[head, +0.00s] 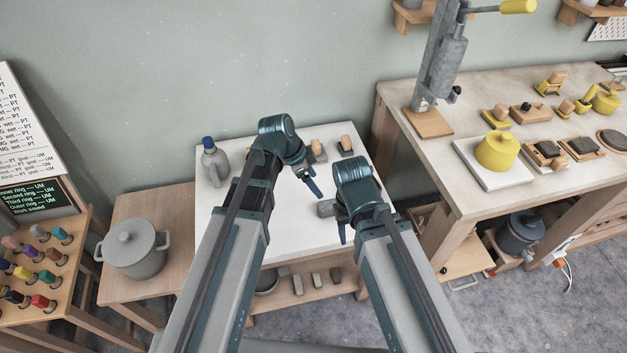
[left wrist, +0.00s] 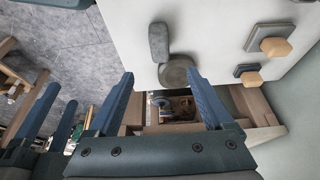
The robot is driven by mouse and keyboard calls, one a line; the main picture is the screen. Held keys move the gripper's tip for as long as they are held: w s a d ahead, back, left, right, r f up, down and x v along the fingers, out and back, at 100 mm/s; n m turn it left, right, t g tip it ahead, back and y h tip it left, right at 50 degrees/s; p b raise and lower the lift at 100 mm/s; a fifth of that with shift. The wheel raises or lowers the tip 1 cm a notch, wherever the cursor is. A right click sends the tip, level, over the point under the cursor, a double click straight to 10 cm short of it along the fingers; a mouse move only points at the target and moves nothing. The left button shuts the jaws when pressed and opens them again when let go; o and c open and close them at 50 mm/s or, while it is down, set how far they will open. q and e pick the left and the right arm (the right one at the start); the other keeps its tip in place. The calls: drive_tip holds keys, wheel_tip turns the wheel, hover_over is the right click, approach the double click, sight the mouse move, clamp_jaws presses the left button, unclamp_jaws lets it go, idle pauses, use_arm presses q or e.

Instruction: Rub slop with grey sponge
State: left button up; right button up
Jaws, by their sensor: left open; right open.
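A grey oblong block, seemingly the grey sponge (head: 326,208), lies on the white tabletop. It also shows in the left wrist view (left wrist: 158,42), close beside a round dark-grey disc (left wrist: 175,75). I cannot tell whether the disc is the slop; no other clear spill shows. My left gripper (head: 312,188) is open and empty, above the table and a little behind the sponge. My right gripper (head: 343,232) is open near the table's front right, just right of the sponge; its arm hides the disc in the head view.
A grey bottle (head: 213,162) with a blue cap stands on the table's left side. Wooden-handled blocks (head: 346,146) sit at the back. A grey pot (head: 133,248) is on the left side table. A workbench (head: 450,170) with a press stands right. The white tabletop's left middle is clear.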

sight(330, 203)
use_arm(q)
drive_tip(key=b+x, duration=1.2)
drive_tip(key=x, duration=0.1)
drive_tip(key=shift+f+b, duration=0.3)
drive_tip(key=shift+f, duration=0.1)
drive_tip(key=shift+r, duration=0.1)
clamp_jaws()
idle(0.4)
wheel_tip(330, 203, up, 6)
drive_tip(key=p, duration=0.6)
idle(0.3)
